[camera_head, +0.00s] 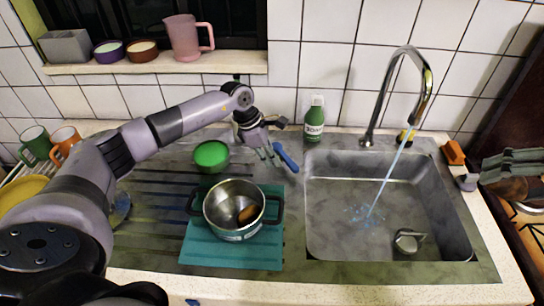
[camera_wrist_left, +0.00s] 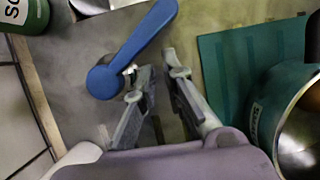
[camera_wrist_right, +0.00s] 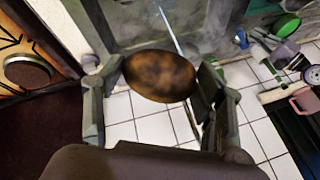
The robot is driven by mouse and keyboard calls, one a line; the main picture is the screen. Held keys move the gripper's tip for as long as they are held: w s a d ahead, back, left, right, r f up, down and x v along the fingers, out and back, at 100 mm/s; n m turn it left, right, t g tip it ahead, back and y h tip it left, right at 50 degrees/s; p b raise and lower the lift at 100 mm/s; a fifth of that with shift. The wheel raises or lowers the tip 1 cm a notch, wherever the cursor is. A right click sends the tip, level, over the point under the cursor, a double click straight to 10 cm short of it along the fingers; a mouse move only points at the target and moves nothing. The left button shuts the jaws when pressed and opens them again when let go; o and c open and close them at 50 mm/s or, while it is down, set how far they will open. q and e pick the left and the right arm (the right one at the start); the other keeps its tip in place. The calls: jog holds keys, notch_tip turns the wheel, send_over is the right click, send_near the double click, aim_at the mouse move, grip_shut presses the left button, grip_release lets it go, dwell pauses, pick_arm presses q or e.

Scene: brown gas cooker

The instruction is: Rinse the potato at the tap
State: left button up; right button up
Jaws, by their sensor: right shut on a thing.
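A brown potato (camera_wrist_right: 160,76) is between the fingers of my right gripper (camera_wrist_right: 158,84), which is shut on it. In the head view the right gripper (camera_head: 488,172) is at the right edge, beside the sink and apart from the water. The chrome tap (camera_head: 428,85) is running. Its water stream (camera_head: 388,178) falls into the grey sink (camera_head: 330,225). My left gripper (camera_head: 266,150) is above the counter left of the sink.
A metal pot (camera_head: 222,222) with a brown item (camera_head: 248,213) inside stands on a teal mat (camera_head: 232,257). A green bowl (camera_head: 211,156) and green bottle (camera_head: 315,117) are near the wall. An orange item (camera_head: 453,152) lies right of the sink. A metal strainer (camera_head: 407,241) sits in the basin.

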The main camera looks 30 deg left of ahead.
pick_arm(q)
jog(key=shift+r, duration=0.15)
grip_shut()
dwell(0.4)
jog(key=o, duration=2.2)
grip_release()
jog(key=shift+o, duration=0.2)
jog(key=v, duration=1.2)
